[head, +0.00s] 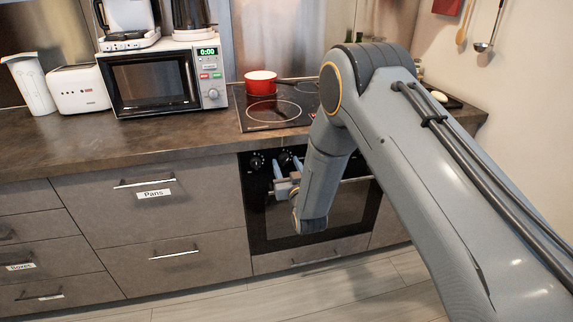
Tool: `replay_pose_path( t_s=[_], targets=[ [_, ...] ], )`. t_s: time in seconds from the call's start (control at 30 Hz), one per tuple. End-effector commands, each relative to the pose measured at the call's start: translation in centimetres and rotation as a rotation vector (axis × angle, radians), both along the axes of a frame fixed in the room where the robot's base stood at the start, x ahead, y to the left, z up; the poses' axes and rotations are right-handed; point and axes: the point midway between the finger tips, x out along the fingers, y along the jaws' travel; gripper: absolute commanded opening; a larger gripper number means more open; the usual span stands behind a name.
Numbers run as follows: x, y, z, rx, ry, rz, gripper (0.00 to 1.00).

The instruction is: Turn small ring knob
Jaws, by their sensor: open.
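The oven front below the hob has a row of dark control knobs. One knob (257,162) shows clearly at the left end of the row. Another knob (286,157) shows just behind my fingertips. The labels are too small to read, so I cannot tell which is the small ring knob. My gripper (287,163) is open, its two blue-grey fingers pointing at the panel around the second knob's place in the picture. I cannot tell whether they touch it. My arm and gripper hide the panel further right.
A red pot (261,84) stands on the black hob (272,115). A microwave (150,81) sits left on the countertop (60,143). The oven door (345,207) with its handle is below the knobs. Drawers on the left are closed, and the floor in front is clear.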

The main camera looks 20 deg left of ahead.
Motion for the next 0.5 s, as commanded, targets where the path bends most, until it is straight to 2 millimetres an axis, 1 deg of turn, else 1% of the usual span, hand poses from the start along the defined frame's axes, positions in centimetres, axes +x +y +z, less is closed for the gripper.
replay_pose_path(
  t_s=[0.1,0.33,0.47,0.5],
  targets=[
    [0.40,0.22,0.01,0.000,0.000,0.000,0.47],
    [0.44,0.24,0.01,0.000,0.000,0.000,0.47],
    [0.43,0.24,0.02,0.000,0.000,0.000,0.25],
    [0.43,0.24,0.02,0.000,0.000,0.000,0.19]
  ],
)
